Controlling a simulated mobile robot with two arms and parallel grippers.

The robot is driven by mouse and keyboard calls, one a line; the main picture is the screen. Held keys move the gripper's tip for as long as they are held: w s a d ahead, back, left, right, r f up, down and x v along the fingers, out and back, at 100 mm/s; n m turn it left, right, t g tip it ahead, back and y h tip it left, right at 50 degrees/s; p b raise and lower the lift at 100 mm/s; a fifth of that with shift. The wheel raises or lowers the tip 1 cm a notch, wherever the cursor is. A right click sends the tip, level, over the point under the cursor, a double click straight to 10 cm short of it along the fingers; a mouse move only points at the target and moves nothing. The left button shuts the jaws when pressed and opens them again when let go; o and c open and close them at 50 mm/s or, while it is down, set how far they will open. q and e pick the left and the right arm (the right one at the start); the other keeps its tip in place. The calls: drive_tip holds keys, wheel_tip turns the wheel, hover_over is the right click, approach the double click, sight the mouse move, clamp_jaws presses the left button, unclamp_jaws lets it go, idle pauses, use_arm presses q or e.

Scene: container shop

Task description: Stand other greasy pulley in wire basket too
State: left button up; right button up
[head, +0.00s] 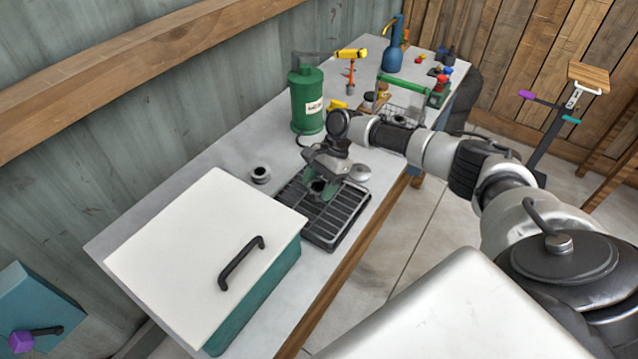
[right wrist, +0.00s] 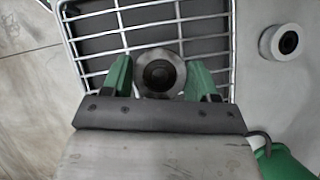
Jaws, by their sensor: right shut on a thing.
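My right gripper (head: 322,187) has green fingers and is over the dark slatted tray (head: 342,226) in the head view. In the right wrist view its fingers (right wrist: 158,78) are shut on a grey pulley (right wrist: 158,72) with a dark centre hole. The held pulley is over the tray's pale bars (right wrist: 90,50); I cannot tell whether it touches them. A second grey pulley (head: 260,174) stands on the table left of the tray, and it also shows in the right wrist view (right wrist: 287,42). The wire basket (head: 407,112) is farther back, partly hidden by my right arm. My left gripper is not in view.
A large white-lidded teal box (head: 200,255) stands in front of the tray. A green canister (head: 306,102) stands behind it.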

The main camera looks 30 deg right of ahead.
drive_tip(key=shift+f, duration=0.25)
drive_tip(key=shift+f, duration=0.1)
drive_tip(key=o, duration=1)
